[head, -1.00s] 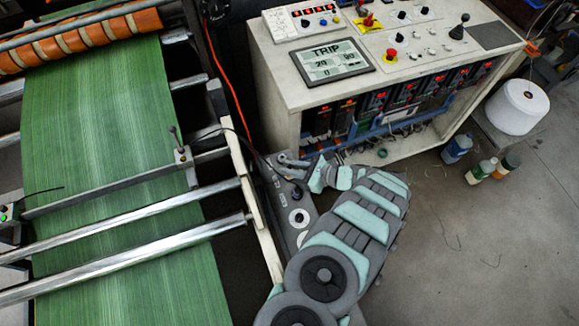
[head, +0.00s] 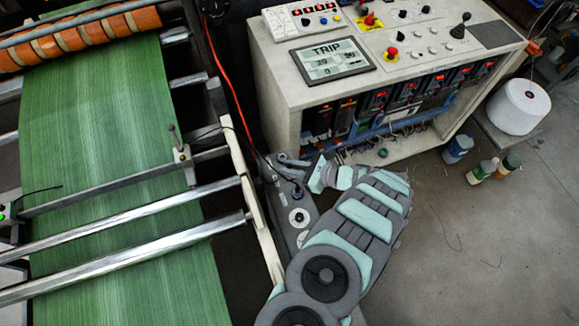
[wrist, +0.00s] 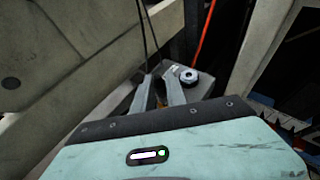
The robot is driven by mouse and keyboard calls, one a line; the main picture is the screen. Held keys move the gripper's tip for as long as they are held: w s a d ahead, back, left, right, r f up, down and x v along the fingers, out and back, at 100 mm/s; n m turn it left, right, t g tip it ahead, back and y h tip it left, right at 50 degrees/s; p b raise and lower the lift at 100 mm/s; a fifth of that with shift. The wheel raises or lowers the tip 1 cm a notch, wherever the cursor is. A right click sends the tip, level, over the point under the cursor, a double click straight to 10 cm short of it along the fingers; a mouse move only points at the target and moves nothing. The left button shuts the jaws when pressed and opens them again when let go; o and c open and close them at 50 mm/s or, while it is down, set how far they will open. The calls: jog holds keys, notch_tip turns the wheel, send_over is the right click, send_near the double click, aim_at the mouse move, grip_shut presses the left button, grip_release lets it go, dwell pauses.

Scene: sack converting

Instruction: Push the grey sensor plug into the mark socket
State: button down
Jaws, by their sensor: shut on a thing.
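My gripper (head: 285,161) is low over the narrow grey bracket plate (head: 282,214) beside the green web. In the wrist view its two grey fingers (wrist: 159,93) are closed around a small part between them, the grey sensor plug, which is mostly hidden. Thin black cables (wrist: 153,32) run up from the fingertips. A round dark-rimmed socket (wrist: 189,76) sits on the plate just right of the fingertips, with small lettering beside it that I cannot read. Whether the plug touches a socket I cannot tell.
A pale frame rail (head: 250,190) runs along the plate's left side. The control cabinet (head: 273,96) with a "TRIP" screen (head: 331,62) stands behind. An orange cable (head: 233,90) hangs at the back. A thread cone (head: 520,106) and bottles stand right; the floor between is mostly clear.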

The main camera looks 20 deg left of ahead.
jog(key=shift+f+b, duration=0.7)
jog(key=shift+f, duration=0.05)
jog(key=c, duration=1.3)
grip_release()
jog(key=v, duration=1)
jog(key=shift+d+r, duration=0.2)
jog(key=shift+d, duration=0.15)
